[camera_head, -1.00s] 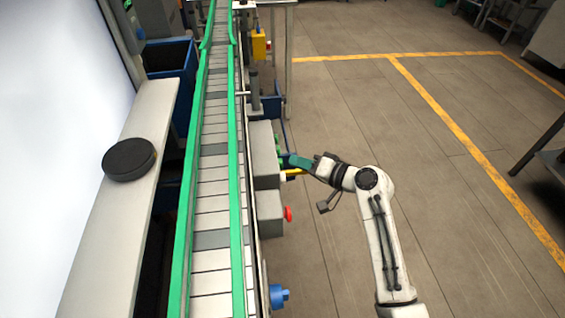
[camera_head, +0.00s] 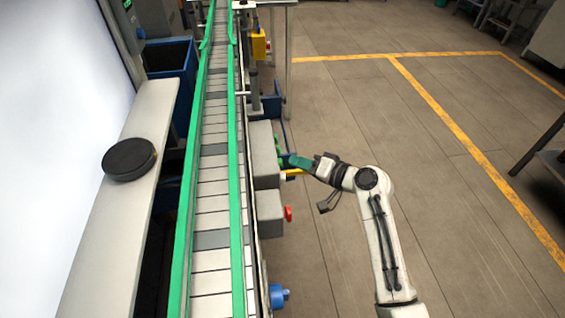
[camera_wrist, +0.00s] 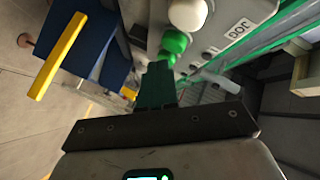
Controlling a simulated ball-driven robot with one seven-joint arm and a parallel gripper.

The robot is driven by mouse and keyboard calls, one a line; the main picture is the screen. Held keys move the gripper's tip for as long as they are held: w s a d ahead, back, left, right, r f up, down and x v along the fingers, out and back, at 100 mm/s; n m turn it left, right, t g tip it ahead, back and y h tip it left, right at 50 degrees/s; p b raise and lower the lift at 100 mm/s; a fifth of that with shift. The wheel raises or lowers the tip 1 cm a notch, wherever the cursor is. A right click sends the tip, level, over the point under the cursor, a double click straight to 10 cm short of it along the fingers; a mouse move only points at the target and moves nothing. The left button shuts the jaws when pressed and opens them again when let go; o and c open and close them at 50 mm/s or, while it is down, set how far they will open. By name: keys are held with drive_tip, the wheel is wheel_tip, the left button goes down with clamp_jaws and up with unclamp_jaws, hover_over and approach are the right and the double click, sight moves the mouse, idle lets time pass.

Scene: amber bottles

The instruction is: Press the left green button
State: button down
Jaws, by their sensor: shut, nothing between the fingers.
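My gripper (camera_head: 288,161) has dark green fingers. They are shut together and empty, at the side of a grey control box (camera_head: 264,152) on the conveyor's right side. In the wrist view the closed fingertips (camera_wrist: 160,68) point at a round green button (camera_wrist: 175,42). Another green part (camera_wrist: 165,57) shows right at the fingertips, partly hidden by them. I cannot tell whether the fingers touch it.
A red button (camera_head: 288,214) sticks out of a lower grey box, and a blue knob (camera_head: 278,297) is nearer. The conveyor (camera_head: 212,190) with green rails carries nothing. A black disc (camera_head: 129,159) lies on the left ledge. The floor (camera_head: 450,200) to the right is open.

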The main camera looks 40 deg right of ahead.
drive_tip(key=shift+a, duration=0.1)
drive_tip(key=shift+w+a, duration=0.2)
drive_tip(key=shift+a, duration=0.1)
